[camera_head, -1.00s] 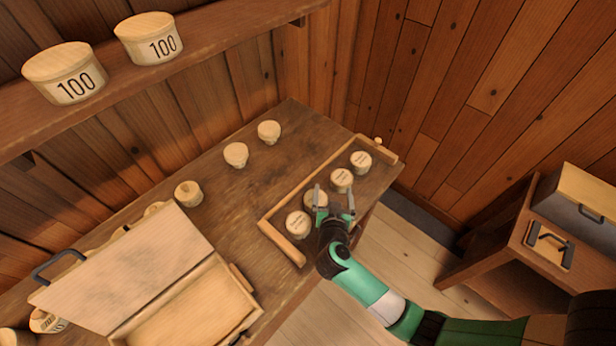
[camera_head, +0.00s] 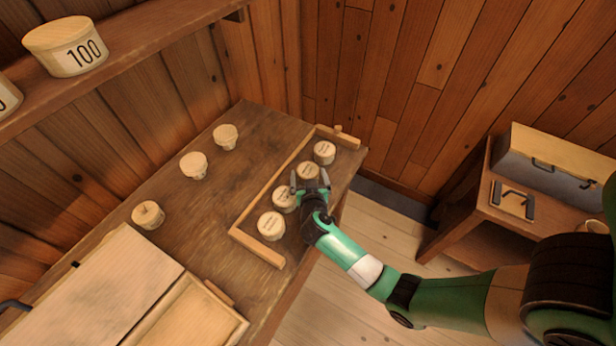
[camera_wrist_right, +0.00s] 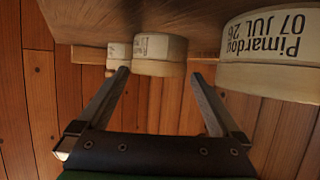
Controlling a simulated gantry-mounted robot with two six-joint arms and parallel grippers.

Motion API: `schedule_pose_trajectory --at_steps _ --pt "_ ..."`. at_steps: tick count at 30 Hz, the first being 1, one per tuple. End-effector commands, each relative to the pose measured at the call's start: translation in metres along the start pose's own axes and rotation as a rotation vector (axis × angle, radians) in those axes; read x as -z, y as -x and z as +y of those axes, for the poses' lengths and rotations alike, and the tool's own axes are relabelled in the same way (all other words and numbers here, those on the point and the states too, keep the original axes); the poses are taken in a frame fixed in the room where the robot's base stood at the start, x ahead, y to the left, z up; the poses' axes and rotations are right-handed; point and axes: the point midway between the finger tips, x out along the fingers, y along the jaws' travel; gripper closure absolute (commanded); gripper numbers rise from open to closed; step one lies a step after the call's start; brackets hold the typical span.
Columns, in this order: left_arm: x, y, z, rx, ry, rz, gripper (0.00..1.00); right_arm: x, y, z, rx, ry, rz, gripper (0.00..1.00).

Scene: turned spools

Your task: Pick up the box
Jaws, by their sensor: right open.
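A large box (camera_wrist_right: 275,50) lettered "07 JUL 26" is beside the right finger. My left gripper is out of view.
Turned wooden pieces (camera_head: 194,165) stand on the bench (camera_head: 232,180) behind the tray. A shelf with a container marked 100 (camera_head: 66,47) hangs above. A side table (camera_head: 470,206) stands at the right.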

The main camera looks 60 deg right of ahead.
Motion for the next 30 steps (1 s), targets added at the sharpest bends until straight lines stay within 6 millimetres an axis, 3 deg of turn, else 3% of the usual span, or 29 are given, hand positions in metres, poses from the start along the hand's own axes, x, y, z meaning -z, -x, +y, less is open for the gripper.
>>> schedule_pose_trajectory --at_steps 1,6,13,24,30 --pt "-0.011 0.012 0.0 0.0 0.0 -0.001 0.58 -0.006 -0.013 0.002 -0.004 -0.005 0.002 0.0" --pt "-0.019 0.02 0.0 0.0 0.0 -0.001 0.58 -0.003 -0.035 0.001 -0.002 -0.001 0.001 0.0" --pt "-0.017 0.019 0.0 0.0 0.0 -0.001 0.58 0.0 -0.036 0.001 0.0 0.0 0.0 0.0" --pt "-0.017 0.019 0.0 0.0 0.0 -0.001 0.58 0.0 -0.035 0.001 0.0 0.0 0.0 0.65" --pt "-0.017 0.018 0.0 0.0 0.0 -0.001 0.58 0.0 -0.035 0.001 0.0 0.0 0.001 0.66"
